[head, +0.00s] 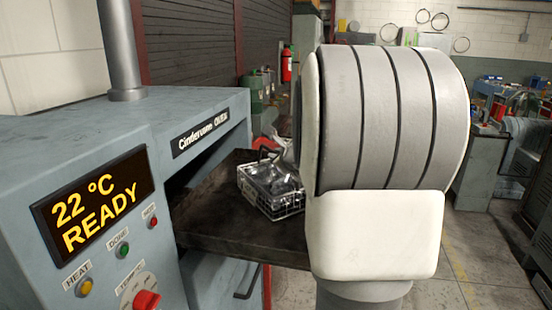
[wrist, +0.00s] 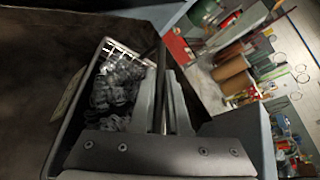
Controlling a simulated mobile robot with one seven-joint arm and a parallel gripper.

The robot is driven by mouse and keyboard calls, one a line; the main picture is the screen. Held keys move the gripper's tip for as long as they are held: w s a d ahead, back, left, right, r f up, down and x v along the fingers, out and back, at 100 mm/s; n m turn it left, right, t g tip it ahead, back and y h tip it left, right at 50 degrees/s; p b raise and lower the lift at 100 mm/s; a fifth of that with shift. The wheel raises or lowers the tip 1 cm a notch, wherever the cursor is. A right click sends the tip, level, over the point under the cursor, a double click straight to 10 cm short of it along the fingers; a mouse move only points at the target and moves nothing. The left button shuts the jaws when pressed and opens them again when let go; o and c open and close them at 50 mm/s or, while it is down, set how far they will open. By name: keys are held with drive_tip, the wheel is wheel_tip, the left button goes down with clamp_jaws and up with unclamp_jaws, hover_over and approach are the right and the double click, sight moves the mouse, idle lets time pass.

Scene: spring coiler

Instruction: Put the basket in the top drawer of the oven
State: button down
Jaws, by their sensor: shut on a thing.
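The white wire basket (head: 272,188) holds grey metal coils and is at or just above the open top drawer (head: 225,232) of the oven (head: 60,130). I cannot tell whether it touches the drawer's dark floor. In the wrist view the basket (wrist: 106,48) lies left of my gripper (wrist: 164,78), with the coils inside it. My gripper's fingers are shut on the basket's dark handle. In the head view my gripper is hidden behind my large white and grey arm link.
The oven's display (head: 92,205) reads 22 °C READY, above buttons and a red knob (head: 146,299). A lower drawer handle (head: 247,283) shows under the open drawer. A red fire extinguisher (head: 287,64) and cluttered benches stand behind. Floor at the right is open.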

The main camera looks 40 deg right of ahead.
idle(0.3)
drive_tip(key=c, duration=0.9)
unclamp_jaws()
